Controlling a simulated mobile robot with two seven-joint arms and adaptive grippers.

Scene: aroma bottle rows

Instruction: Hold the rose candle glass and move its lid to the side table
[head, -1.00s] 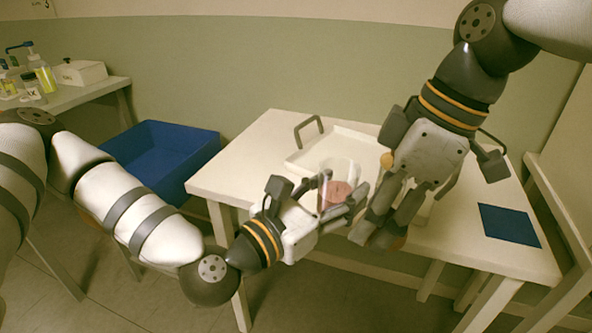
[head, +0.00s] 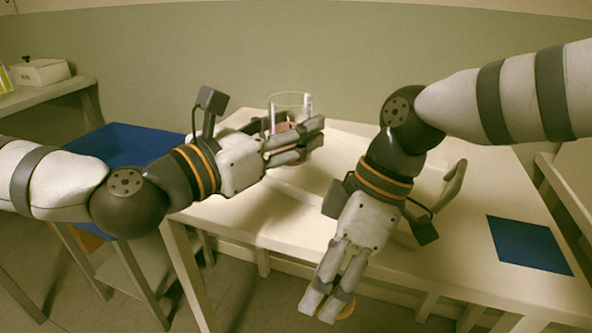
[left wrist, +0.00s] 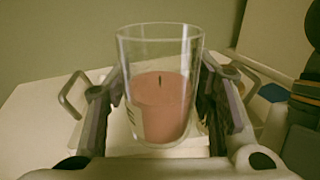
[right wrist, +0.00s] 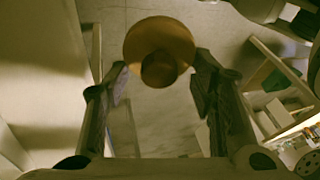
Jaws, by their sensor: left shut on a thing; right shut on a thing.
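The rose candle glass (head: 291,103) is a clear tumbler with pink wax; it is upright and open-topped above the white table (head: 240,222). My left gripper (head: 314,136) is shut on it; the left wrist view shows the glass (left wrist: 160,95) between the fingers, with a dark wick in the wax. The lid (right wrist: 160,45) is a round, wood-coloured disc with a knob, seen in the right wrist view. My right gripper (head: 320,308) is shut on the lid, pointing down at the table's front edge. In the head view the fingers mostly hide the lid (head: 347,309).
A white tray (head: 345,138) with handles lies on the table, partly hidden by my right arm. A blue mat (head: 528,245) lies at the table's right. A shelf table with a white box (head: 40,72) is at the far left.

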